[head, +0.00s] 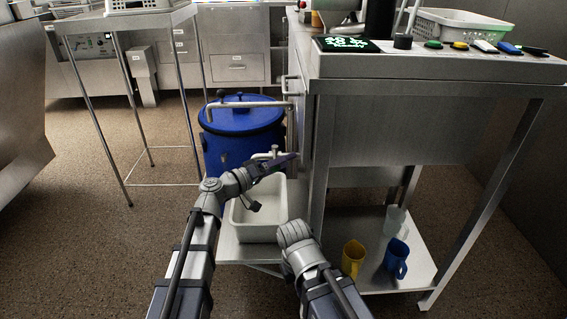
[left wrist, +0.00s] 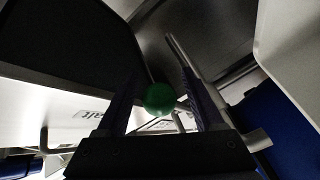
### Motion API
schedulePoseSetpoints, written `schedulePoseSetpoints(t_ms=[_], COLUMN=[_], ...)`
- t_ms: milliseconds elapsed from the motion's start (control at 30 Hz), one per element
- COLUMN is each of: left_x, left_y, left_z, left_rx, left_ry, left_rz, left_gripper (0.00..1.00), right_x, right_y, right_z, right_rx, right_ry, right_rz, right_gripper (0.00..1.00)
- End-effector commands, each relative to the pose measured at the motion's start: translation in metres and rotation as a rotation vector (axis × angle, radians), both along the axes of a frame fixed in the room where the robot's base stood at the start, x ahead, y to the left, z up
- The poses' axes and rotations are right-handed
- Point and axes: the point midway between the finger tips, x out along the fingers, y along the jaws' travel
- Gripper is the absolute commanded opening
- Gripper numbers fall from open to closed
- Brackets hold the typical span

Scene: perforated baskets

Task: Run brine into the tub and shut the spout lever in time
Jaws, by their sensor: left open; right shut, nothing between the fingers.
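The white tub (head: 237,222) stands on a low steel shelf beside the bench. A metal spout (head: 262,155) sticks out above its far end. My left gripper (head: 290,160) is at the spout, above the tub, with its fingers open. In the left wrist view a green knob (left wrist: 160,98), apparently the lever's, shows between the two fingers, without clear contact. In the head view that knob is hidden. No stream or brine level can be made out in the tub. My right gripper (head: 293,232) is shut and empty at the tub's near right corner, its fingers mostly hidden.
A blue lidded barrel (head: 240,145) stands behind the tub. A yellow jug (head: 352,258), a blue jug (head: 396,258) and a clear one (head: 394,220) stand on the shelf, right. The bench (head: 420,68) carries a display (head: 347,44) and a white basket (head: 455,24).

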Motion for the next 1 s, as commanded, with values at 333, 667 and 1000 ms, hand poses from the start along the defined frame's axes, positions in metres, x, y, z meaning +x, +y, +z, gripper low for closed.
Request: schedulePoseSetpoints(t_ms=[333,667,1000], left_x=[0.0007,0.0006,0.0006], left_y=[-0.001,-0.0009,-0.0008], left_z=[0.0,0.0,-0.0001], left_rx=[0.0,0.0,0.001], left_ry=[0.0,0.0,0.0], left_rz=[0.0,0.0,0.001], left_gripper=[0.62,0.25,0.0], right_x=[0.0,0.0,0.0], right_y=[0.0,0.0,0.0], right_z=[0.0,0.0,0.0], right_rx=[0.0,0.0,0.0], right_ry=[0.0,0.0,0.0], right_rz=[0.0,0.0,0.0], right_gripper=[0.0,0.0,0.0])
